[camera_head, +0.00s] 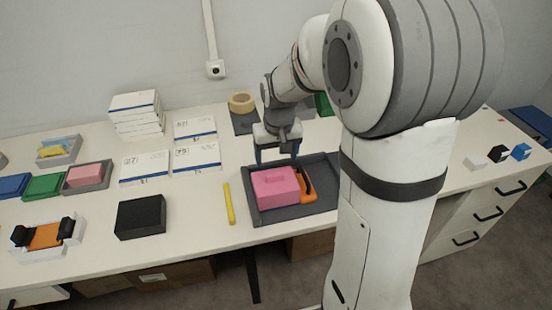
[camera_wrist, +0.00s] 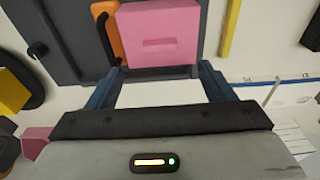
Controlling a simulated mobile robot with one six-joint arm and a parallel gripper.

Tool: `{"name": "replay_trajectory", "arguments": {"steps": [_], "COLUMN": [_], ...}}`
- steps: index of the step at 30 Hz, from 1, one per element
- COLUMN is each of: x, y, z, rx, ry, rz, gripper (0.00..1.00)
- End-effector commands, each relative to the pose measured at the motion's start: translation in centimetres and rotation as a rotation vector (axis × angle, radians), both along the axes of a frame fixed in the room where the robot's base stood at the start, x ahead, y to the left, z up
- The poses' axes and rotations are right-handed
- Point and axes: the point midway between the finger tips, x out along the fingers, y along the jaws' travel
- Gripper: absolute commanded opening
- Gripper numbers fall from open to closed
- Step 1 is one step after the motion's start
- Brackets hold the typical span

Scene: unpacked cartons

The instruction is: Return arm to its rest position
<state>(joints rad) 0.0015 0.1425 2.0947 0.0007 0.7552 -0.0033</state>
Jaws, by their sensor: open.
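My gripper (camera_head: 277,156) is above the back part of a dark grey tray (camera_head: 285,214). In the wrist view its two blue fingers (camera_wrist: 160,82) are spread apart with nothing between them. A pink block (camera_head: 275,187) lies in the tray just in front of the gripper, and it also shows in the wrist view (camera_wrist: 160,30) beyond the fingertips. An orange item with a dark handle (camera_head: 307,194) lies beside the pink block, on its right in the head view. My arm hides the tray's right part.
A yellow stick (camera_head: 228,203) lies left of the tray. Further left are a black box (camera_head: 140,217) and white labelled boxes (camera_head: 196,156). A tape roll (camera_head: 242,102) sits behind the gripper. Small white, black and blue cubes (camera_head: 521,152) stand at the far right.

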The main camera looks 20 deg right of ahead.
Motion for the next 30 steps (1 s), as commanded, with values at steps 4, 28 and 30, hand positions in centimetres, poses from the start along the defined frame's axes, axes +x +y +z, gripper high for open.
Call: {"name": "replay_trajectory", "arguments": {"steps": [4,28,30], "x": [0.0,-17.6,-18.7], "y": [0.0,-0.1,-0.1], "z": [0.0,5.9,5.8], "rx": [0.0,-0.003,-0.003], "ry": [0.0,-0.072,-0.074], "rz": [0.0,0.004,0.003], "gripper": [0.76,0.76,0.76]}}
